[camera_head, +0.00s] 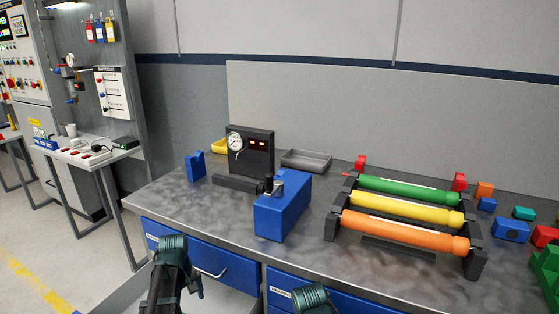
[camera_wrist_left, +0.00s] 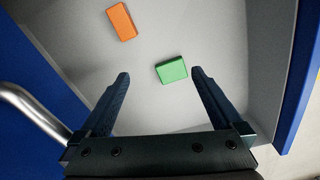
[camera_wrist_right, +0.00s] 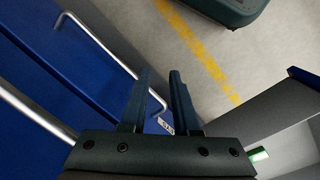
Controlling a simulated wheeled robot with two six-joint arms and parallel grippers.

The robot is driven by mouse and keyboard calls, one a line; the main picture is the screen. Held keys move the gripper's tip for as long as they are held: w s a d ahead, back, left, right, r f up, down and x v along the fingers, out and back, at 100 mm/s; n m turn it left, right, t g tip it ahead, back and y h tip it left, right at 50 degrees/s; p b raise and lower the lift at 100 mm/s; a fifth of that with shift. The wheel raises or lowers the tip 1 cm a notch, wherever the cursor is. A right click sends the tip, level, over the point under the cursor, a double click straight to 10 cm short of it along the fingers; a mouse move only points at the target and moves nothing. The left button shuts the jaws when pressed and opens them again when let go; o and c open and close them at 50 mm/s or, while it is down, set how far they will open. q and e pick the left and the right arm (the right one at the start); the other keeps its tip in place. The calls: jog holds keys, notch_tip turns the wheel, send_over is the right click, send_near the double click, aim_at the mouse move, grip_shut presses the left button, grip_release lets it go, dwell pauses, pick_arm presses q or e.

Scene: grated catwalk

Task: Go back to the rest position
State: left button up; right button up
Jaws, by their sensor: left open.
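My left gripper (camera_wrist_left: 158,74) is open over an open grey drawer in the left wrist view. An orange block (camera_wrist_left: 122,22) and a green block (camera_wrist_left: 171,70) lie apart on the drawer floor (camera_wrist_left: 215,35). The green block shows beyond the fingertips, not gripped. My right gripper (camera_wrist_right: 160,72) has a narrow gap between its fingers with nothing held, and it points down beside blue drawer fronts (camera_wrist_right: 60,75). In the head view both my forearms show at the bottom edge; the fingers are hidden there.
The grey workbench (camera_head: 150,197) carries a gauge box (camera_head: 262,148), a blue box (camera_head: 275,218), a rack of coloured rollers (camera_head: 402,209) and several small blocks at right. A metal handle (camera_wrist_left: 30,110) is close left of my left gripper. Open floor (camera_head: 60,240) lies at left.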

pick_arm(q)
jog(key=s+d+m, duration=1)
jog(key=d, duration=0.5)
jog(key=s+d+r+m+p, duration=0.1)
jog(key=d+r+p, duration=0.2)
jog(key=r+p, duration=0.3)
jog(key=s+d+r+m+p, duration=0.1)
jog(key=s+d+r+p, duration=0.1)
jog(key=r+p, duration=0.5)
jog(key=s+d+r+m+y+p, duration=0.1)
jog(key=d+r+m+p, duration=0.1)
jog(key=d+r+p, duration=0.3)
notch_tip(320, 180, up, 2)
jog(key=shift+s+r+p, duration=0.2)
jog(key=shift+s+p, duration=0.2)
jog(key=shift+p, duration=0.7)
